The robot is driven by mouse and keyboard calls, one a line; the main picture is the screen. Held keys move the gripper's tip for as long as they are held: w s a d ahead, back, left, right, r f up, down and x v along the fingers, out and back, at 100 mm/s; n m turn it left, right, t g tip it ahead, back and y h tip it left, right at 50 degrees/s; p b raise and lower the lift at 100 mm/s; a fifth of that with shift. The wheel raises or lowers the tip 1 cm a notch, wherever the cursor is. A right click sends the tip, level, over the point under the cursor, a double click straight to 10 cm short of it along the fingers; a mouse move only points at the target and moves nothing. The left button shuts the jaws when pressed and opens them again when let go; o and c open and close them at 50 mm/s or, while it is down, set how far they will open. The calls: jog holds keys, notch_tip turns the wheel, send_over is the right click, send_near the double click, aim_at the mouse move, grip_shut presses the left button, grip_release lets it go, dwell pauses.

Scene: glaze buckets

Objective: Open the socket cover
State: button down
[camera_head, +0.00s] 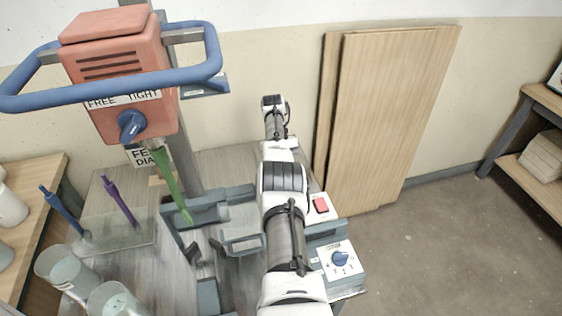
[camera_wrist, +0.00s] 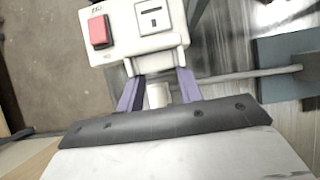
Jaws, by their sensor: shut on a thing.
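The white socket panel (camera_wrist: 122,40) is at the top of the wrist view, with a red switch (camera_wrist: 99,32) on its left. To the right of the switch is a pale square with a dark slot, framed by the white socket cover (camera_wrist: 157,58), whose lip points toward me. My gripper (camera_wrist: 158,78) has its two purple fingers on either side of this lip, shut on it. How far the cover is swung open is hard to tell. In the head view the red switch (camera_head: 321,205) shows right of my arm, which hides the socket and my fingers.
A control box with a blue knob (camera_head: 341,258) stands right of my arm. An orange mixer head (camera_head: 115,75) with a blue loop handle is at the upper left. Clear buckets (camera_head: 62,272) stand at the lower left. Wooden boards (camera_head: 390,110) lean on the wall. Floor at right is clear.

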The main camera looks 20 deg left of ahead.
jog(key=shift+s+f, duration=0.15)
jog(key=shift+f, duration=0.25)
jog(key=c, duration=0.9)
grip_release()
jog(key=shift+r, duration=0.15)
jog(key=shift+w+r, duration=0.1)
jog(key=shift+w, duration=0.1)
